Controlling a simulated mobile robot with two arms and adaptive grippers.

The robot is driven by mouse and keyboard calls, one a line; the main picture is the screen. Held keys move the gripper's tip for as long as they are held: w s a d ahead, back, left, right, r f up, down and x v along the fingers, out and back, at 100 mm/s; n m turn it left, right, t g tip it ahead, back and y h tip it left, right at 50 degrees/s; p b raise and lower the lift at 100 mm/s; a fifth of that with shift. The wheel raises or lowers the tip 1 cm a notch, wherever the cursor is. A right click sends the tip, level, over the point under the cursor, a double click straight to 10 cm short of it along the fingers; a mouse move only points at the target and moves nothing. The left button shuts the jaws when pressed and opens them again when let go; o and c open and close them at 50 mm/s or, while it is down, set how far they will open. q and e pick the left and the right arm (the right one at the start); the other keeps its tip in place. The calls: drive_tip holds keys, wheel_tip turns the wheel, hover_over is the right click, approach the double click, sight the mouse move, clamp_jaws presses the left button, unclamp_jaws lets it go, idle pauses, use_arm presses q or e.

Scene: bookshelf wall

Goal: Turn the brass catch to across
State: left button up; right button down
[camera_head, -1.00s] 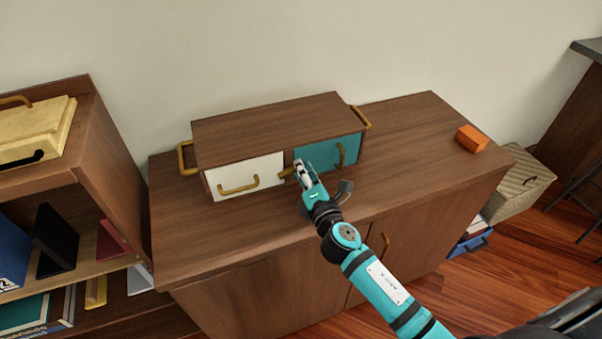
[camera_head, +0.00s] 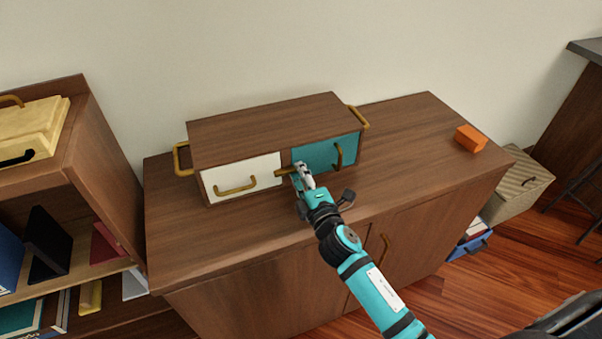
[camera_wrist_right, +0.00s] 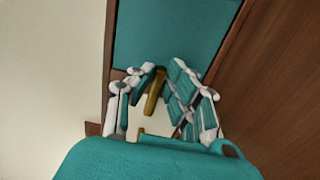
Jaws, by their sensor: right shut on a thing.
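The brass catch (camera_head: 285,172) sits on the front of a small wooden box, between a white drawer (camera_head: 240,177) and a teal drawer (camera_head: 322,155). It lies close to level across the divider, its visible end toward the white drawer. My right gripper (camera_head: 300,172) is at the catch and hides part of it. In the right wrist view the catch (camera_wrist_right: 154,92) shows between the fingers, slightly tilted to them, and the gripper (camera_wrist_right: 156,100) is shut on it. Both drawers look closed. My left gripper is not in view.
The box (camera_head: 270,118) stands on a wooden cabinet (camera_head: 230,235), with brass handles on its sides and drawers. An orange block (camera_head: 470,138) lies at the cabinet's right end. An open shelf unit (camera_head: 115,190) stands at left.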

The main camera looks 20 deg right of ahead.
drive_tip(key=c, duration=1.3)
unclamp_jaws()
drive_tip(key=shift+c, duration=0.2)
drive_tip(key=s, duration=1.2)
drive_tip(key=shift+d, duration=0.1)
